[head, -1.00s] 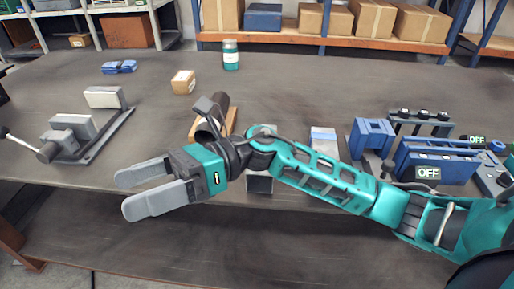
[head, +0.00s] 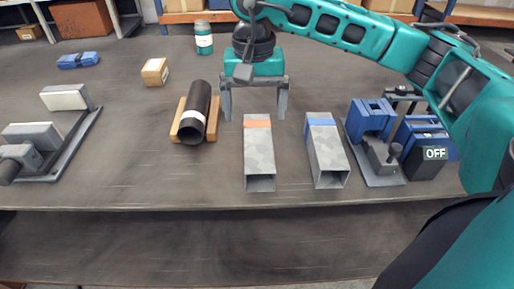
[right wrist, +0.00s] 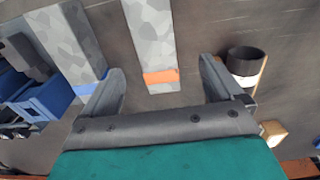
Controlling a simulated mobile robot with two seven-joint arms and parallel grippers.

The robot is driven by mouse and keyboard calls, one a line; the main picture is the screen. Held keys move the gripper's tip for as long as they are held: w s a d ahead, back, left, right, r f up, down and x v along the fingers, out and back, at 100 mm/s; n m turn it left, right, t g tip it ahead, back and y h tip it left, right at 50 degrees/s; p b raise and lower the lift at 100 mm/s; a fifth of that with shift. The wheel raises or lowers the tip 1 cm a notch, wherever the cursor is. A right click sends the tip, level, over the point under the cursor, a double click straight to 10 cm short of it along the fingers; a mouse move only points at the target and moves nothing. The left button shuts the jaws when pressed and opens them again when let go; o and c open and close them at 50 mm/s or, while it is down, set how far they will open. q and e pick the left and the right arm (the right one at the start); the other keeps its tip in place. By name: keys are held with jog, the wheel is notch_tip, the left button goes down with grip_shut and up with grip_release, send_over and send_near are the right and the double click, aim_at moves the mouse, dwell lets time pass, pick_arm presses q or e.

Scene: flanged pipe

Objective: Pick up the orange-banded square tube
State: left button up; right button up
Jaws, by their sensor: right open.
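The orange-banded square tube (head: 258,155) is a grey mottled tube lying on the table. Its open end faces the front edge and its orange band is at the far end. My right gripper (head: 254,112) is open, with its fingers pointing down over the tube's far, banded end. In the right wrist view the tube (right wrist: 150,45) lies between the two spread fingers (right wrist: 163,90), with gaps on both sides. I cannot see any contact. My left gripper is not in view.
A blue-banded square tube (head: 325,150) lies close on the right. A dark pipe (head: 196,112) rests on a wooden cradle (head: 181,118) on the left. Blue fixtures (head: 370,118) stand at right, a grey clamp (head: 60,140) at left. The table's front edge is clear.

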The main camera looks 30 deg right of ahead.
aim_at(258, 140)
notch_tip(258, 140, down, 4)
jog(key=shift+r, duration=0.1)
jog(key=shift+s+d+f, duration=0.15)
jog(key=shift+f, duration=1.25)
jog(key=shift+s+d+f, duration=0.1)
jog(key=shift+d+f, duration=0.05)
jog(key=shift+f, duration=1.25)
jog(key=c, duration=1.4)
jog(key=shift+r, duration=0.1)
jog(key=shift+c, duration=0.3)
